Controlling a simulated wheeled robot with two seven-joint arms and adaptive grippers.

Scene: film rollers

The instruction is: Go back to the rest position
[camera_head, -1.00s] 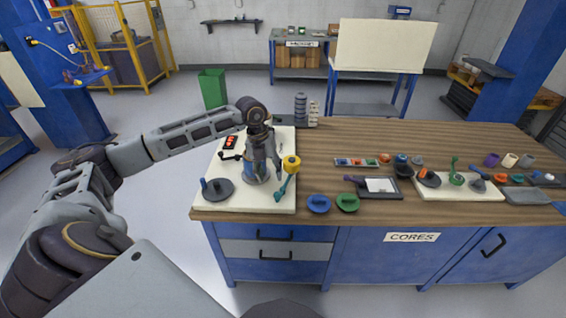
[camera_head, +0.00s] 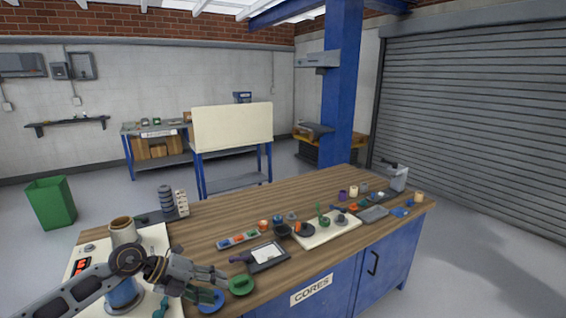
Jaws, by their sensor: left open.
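My left gripper (camera_head: 220,284) reaches in from the lower left, its fingers apart and pointing right. It appears empty, over or in front of the right part of the cream board (camera_head: 160,237). In the picture its tips come close to a green disc (camera_head: 241,285) and a blue disc (camera_head: 207,302), which is partly hidden by the fingers. I cannot tell whether they touch. A tan-topped cylinder (camera_head: 122,232) stands on the board behind my arm, its lower part partly hidden. My right gripper is out of view.
The wooden workbench (camera_head: 220,210) carries a small parts tray (camera_head: 238,239), a dark framed tray (camera_head: 268,256), a cream board with knobs (camera_head: 328,232) and several small items at right. Dark stacked rollers (camera_head: 166,201) stand at the back left. A green bin (camera_head: 51,203) is on the floor.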

